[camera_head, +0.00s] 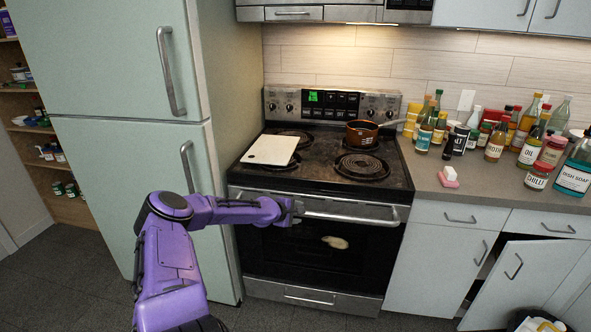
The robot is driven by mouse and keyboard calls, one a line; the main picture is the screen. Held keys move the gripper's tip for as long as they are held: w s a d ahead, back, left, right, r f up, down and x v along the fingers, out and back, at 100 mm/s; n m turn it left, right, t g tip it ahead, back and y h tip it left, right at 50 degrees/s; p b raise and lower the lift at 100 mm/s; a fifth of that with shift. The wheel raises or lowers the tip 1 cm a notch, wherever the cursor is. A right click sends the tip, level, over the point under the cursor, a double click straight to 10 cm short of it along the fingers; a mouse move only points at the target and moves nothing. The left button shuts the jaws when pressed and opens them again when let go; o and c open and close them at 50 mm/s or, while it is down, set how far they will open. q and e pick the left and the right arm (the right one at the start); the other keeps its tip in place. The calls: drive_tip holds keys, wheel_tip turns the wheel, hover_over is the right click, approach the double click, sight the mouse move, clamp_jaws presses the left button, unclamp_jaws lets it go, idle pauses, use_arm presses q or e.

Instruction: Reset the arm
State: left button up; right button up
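My purple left arm comes in from the lower left and reaches across to the front of the stove. My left gripper (292,211) is at the oven door handle (350,217), near its left part. The fingers are small and partly hidden, so I cannot tell whether they are open, shut or around the handle. The oven door (300,255) looks shut, with a pale spot on its dark window. My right gripper is not in view.
A white board (271,149) and a brown pot (362,133) are on the coil stove (318,172). Several bottles crowd the right counter (490,188), with a pink sponge (449,180). A lower cabinet door (520,280) stands open. The fridge (130,165) is on the left.

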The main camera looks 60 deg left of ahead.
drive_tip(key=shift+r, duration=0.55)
